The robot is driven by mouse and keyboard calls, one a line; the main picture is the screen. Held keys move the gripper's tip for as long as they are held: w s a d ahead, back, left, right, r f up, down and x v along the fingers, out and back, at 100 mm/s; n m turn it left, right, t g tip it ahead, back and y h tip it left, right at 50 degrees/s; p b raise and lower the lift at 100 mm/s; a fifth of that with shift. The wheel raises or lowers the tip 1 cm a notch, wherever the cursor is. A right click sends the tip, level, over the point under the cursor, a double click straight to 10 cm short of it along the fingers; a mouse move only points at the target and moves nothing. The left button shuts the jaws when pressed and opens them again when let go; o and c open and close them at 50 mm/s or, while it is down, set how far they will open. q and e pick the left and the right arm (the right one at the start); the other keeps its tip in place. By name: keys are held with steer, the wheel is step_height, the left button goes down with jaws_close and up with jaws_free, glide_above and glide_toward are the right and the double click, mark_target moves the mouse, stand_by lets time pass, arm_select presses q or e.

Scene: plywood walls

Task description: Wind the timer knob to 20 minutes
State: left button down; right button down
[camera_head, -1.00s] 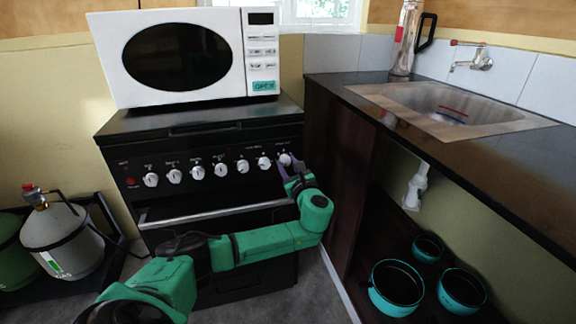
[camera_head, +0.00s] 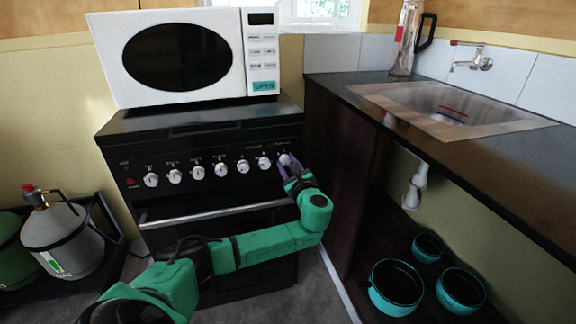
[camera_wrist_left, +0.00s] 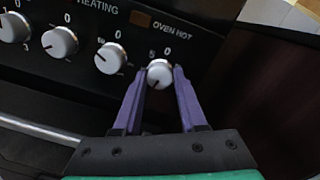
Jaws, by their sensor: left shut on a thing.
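The timer knob, the white rightmost knob on the black stove front (camera_head: 205,179), is partly hidden by my gripper in the head view. In the left wrist view the knob (camera_wrist_left: 160,74) sits between the fingers, with a "0" printed above it. A dark pointer mark shows on its lower left. My left gripper (camera_head: 290,166) reaches it from the lower right, and its purple fingers (camera_wrist_left: 159,80) are closed on the knob's two sides. My right gripper is not in view.
More white knobs (camera_head: 221,170) line the panel to the left. A silver oven handle (camera_head: 215,214) runs below. A dark cabinet side (camera_head: 335,180) stands close on the right. A white microwave (camera_head: 190,55) sits on the stove, and pots (camera_head: 396,287) stand on the lower shelf.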

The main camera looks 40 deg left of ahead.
arm_select(q)
steer(key=shift+f+n, duration=0.2)
steer(key=shift+n, duration=0.5)
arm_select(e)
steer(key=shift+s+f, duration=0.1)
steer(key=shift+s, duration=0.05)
arm_select(q)
steer(key=shift+d+n, duration=0.1)
steer(key=shift+n, duration=0.7)
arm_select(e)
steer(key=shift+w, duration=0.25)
arm_select(q)
steer(key=shift+n, duration=0.5)
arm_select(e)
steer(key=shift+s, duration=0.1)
arm_select(q)
steer(key=shift+n, duration=0.5)
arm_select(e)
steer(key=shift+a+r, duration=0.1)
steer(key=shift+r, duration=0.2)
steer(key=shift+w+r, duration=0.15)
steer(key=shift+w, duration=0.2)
arm_select(q)
steer(key=shift+n+b, duration=0.3)
stand_by(1.1)
steer(key=c, duration=0.7)
jaws_free()
steer(key=shift+o, duration=1.2)
steer(key=shift+r, duration=0.15)
